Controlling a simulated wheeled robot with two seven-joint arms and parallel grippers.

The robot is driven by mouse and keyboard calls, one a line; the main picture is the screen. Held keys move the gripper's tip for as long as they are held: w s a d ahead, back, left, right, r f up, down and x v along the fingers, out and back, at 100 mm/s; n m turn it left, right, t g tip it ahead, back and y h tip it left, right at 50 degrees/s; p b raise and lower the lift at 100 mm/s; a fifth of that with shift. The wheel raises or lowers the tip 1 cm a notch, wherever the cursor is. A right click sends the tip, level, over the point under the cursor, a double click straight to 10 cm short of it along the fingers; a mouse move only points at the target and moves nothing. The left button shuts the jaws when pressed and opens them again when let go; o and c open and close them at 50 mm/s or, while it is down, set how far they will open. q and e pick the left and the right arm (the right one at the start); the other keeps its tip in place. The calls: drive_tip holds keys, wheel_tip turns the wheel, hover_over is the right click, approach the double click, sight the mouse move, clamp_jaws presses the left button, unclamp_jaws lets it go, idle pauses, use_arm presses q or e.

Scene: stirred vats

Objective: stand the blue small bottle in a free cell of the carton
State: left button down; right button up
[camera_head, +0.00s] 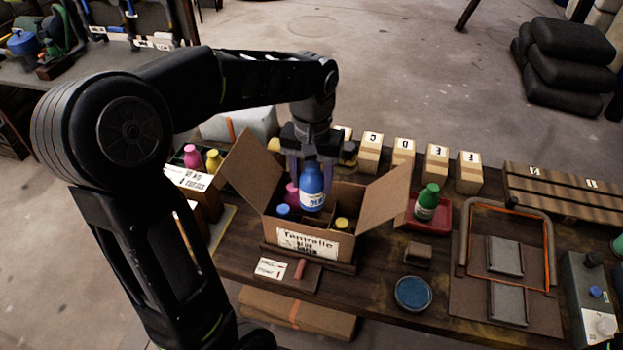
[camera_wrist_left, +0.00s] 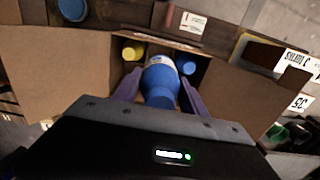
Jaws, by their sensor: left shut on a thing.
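The blue small bottle (camera_head: 312,188) is held upright by my left gripper (camera_head: 311,160) over the open carton (camera_head: 308,243). In the left wrist view the bottle (camera_wrist_left: 160,78) sits between the purple fingers of the gripper (camera_wrist_left: 155,92). Its base overlaps the carton's opening, and I cannot tell how deep it is. Inside the carton stand another blue-capped bottle (camera_head: 283,211), a pink bottle (camera_head: 292,192) and a yellow-capped bottle (camera_head: 342,224). The wrist view shows the yellow cap (camera_wrist_left: 133,50) and blue cap (camera_wrist_left: 186,64) on either side of the held bottle. My right gripper is not in view.
The carton's flaps stand open, with the right flap (camera_head: 387,196) beside a red tray (camera_head: 430,224) holding a green bottle (camera_head: 427,202). Lettered boxes (camera_head: 404,154) line the back. A crate (camera_head: 197,190) with pink and yellow bottles is left. A blue round dish (camera_head: 413,293) lies in front.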

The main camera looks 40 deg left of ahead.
sight(312, 201)
use_arm(q)
drive_tip(key=shift+f+b, duration=0.7)
drive_tip(key=shift+f, duration=0.2)
drive_tip(key=shift+f, duration=0.2)
drive_tip(key=shift+f+b, duration=1.05)
drive_tip(key=shift+f, duration=0.15)
drive_tip(key=shift+f, duration=0.15)
drive_tip(key=shift+f+b, duration=0.7)
drive_tip(key=shift+f, duration=0.1)
drive_tip(key=shift+f, duration=0.1)
drive_tip(key=shift+f+b, duration=0.6)
drive_tip(key=shift+f, duration=0.15)
